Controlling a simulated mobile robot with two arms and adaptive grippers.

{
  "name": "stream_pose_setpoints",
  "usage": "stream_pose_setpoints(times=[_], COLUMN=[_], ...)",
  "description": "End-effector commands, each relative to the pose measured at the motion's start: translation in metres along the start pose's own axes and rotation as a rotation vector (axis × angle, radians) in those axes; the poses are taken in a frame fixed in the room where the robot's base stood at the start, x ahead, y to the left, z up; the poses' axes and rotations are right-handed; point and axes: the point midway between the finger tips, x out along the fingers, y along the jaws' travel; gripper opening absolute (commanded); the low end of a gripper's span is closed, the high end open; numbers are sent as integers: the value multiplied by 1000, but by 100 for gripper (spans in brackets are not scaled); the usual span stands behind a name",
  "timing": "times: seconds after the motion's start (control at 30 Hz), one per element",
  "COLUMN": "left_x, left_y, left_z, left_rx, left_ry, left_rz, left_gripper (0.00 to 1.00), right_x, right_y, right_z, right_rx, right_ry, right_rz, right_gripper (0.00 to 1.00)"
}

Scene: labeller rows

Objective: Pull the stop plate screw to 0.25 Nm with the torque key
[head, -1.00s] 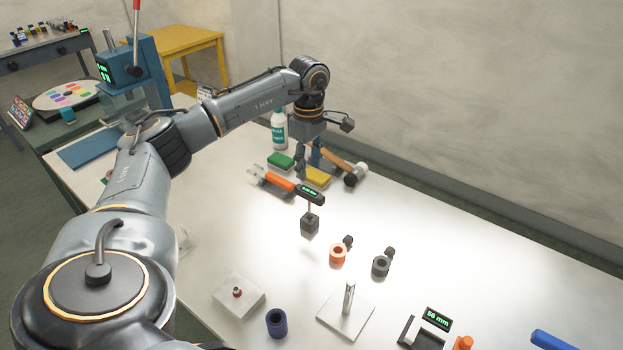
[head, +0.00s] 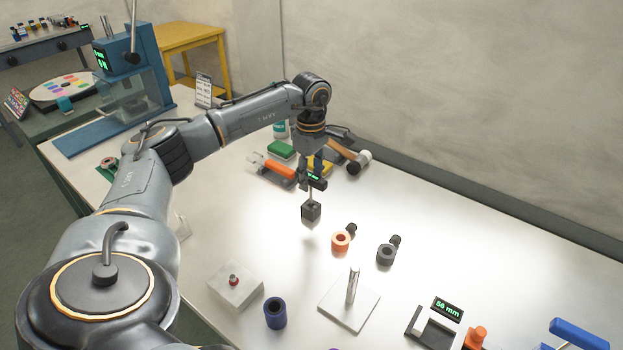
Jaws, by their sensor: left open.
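The torque key (head: 318,181), with a dark head and a green display, stands upright with its shaft down in a small black block (head: 311,212). My left gripper (head: 314,176) points down at the key's head; its fingers are open and partly cover the display. I cannot tell whether they touch it. A pale block (head: 246,292) with a red-topped screw (head: 233,280) sits at the front left of the table; it looks like the stop plate. My right gripper is not in view.
An orange collar (head: 341,242), a grey collar (head: 385,256), a blue sleeve (head: 275,313) and a plate with an upright post (head: 353,287) stand nearby. A hammer (head: 354,160) and an orange-handled tool (head: 278,170) lie behind the gripper. The table's right middle is clear.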

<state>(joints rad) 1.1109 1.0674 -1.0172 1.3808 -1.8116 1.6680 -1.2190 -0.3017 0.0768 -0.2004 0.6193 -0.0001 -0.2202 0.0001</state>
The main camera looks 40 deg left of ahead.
Motion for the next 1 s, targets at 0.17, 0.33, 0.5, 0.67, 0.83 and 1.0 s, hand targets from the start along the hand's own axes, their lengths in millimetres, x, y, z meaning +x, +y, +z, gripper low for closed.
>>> stream_pose_setpoints(times=[0.17,0.33,0.5,0.67,0.83,1.0], left_x=[0,0,-1,-6,-17,-27], left_y=[0,0,0,0,0,0], left_z=[0,0,0,0,0,0], left_rx=[0,0,0,0,0,0], left_ry=[0,0,-1,-1,-1,-1], left_rz=[0,-1,0,0,0,0], left_gripper=[21,0,0,0,0,0], right_x=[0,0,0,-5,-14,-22], right_y=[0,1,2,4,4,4], right_z=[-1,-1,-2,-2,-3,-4], right_rx=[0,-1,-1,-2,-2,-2], right_ry=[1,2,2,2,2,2], right_rz=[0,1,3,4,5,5], right_gripper=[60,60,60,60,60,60])
